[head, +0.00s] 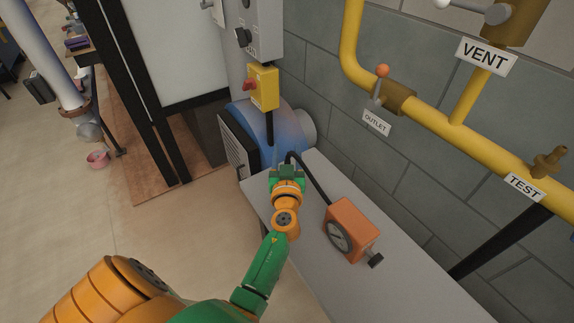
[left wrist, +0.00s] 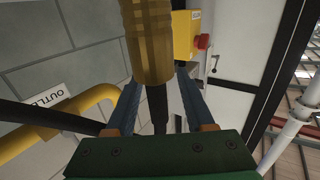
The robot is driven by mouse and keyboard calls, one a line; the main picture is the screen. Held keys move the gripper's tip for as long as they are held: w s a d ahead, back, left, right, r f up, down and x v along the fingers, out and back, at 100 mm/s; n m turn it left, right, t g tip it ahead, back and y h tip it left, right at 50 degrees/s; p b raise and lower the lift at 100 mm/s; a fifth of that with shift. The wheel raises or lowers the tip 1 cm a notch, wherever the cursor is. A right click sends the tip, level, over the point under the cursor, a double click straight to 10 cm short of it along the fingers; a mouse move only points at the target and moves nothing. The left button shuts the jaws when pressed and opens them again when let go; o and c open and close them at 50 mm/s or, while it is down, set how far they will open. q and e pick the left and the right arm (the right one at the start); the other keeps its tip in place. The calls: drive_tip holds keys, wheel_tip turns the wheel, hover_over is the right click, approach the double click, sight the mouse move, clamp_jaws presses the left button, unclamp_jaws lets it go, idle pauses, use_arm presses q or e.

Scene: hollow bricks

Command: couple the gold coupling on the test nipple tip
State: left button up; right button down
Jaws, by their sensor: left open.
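The gold coupling (left wrist: 148,45) shows large in the left wrist view, with a black hose (left wrist: 157,105) running from its end. My left gripper (left wrist: 160,98) is open, its two fingers on either side of the hose and the coupling's lower end. I cannot tell whether they touch it. In the head view my left gripper (head: 287,172) is over the grey bench's far end, and the coupling is hidden there. The brass test nipple (head: 548,163) stands on the yellow pipe above the TEST label (head: 525,187), far to the right of the gripper. My right gripper is not in view.
An orange gauge box (head: 352,228) sits on the grey bench (head: 405,285), joined to the black hose. Yellow pipes (head: 436,115) with an orange-knobbed outlet valve (head: 396,97) run along the block wall. A yellow switch box (head: 264,88) and a blue machine (head: 270,122) stand behind the gripper.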

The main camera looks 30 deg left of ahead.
use_arm(q)
drive_tip(key=shift+s+d+r, duration=0.5)
drive_tip(key=shift+s, duration=0.1)
drive_tip(key=shift+c, duration=1.4)
drive_tip(key=c, duration=0.4)
clamp_jaws()
drive_tip(key=shift+a+f, duration=0.1)
drive_tip(key=shift+f, duration=0.05)
drive_tip(key=shift+f, duration=0.1)
